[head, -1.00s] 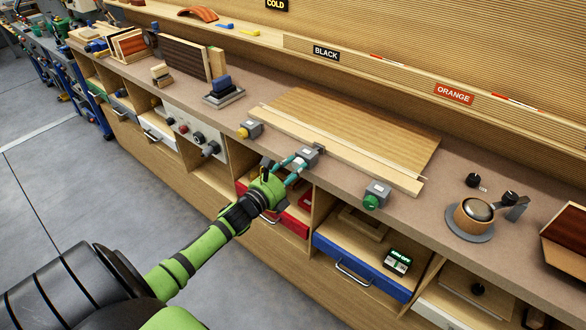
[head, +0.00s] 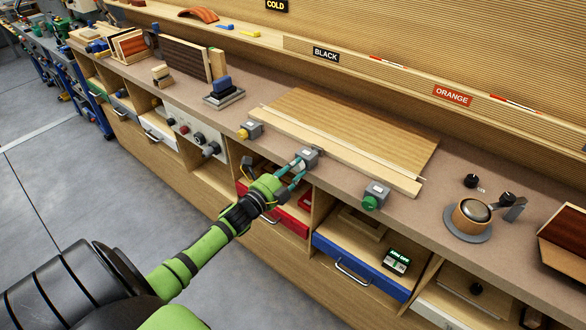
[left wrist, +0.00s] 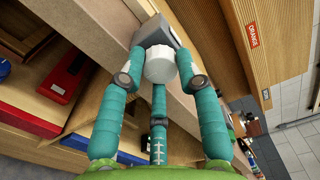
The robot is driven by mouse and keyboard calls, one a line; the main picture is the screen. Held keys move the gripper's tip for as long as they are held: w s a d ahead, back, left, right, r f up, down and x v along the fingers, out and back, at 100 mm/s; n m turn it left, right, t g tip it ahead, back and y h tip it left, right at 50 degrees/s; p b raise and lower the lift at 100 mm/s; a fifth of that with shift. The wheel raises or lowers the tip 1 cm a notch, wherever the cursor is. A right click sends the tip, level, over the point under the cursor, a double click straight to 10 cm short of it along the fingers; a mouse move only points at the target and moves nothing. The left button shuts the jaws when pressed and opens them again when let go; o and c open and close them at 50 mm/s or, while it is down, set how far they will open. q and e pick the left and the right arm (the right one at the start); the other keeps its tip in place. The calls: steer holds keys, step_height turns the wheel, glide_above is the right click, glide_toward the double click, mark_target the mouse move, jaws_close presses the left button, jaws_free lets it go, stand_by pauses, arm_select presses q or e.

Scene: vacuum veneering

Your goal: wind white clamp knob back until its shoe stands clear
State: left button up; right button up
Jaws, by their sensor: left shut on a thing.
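The white knob (left wrist: 160,65) shows in the left wrist view, on the front of its grey clamp block (left wrist: 152,34). In the head view the middle clamp block (head: 309,156) stands at the bench's front edge, by the pale strip. My left gripper (head: 295,171) reaches up to it from below left. Its teal fingers are shut on the white knob, one on each side and a third below, in the left wrist view (left wrist: 161,76). The knob is hidden by the fingers in the head view. I cannot tell whether the clamp's shoe touches the strip. My right gripper is not in view.
A yellow-knobbed clamp (head: 250,130) stands to the left and a green-knobbed clamp (head: 375,196) to the right. A wooden panel (head: 350,130) lies behind the pale strip (head: 345,150). Red (head: 285,220) and blue (head: 350,270) drawers are below the bench edge.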

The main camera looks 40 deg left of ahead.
arm_select(q)
steer(key=n+p, duration=0.2)
steer(key=n, duration=2)
steer(key=shift+f, duration=0.15)
steer(key=shift+n, duration=1)
steer(key=shift+s+d+f, duration=0.1)
steer(key=shift+f, duration=0.15)
steer(key=o, duration=1.2)
steer(key=shift+c, duration=0.2)
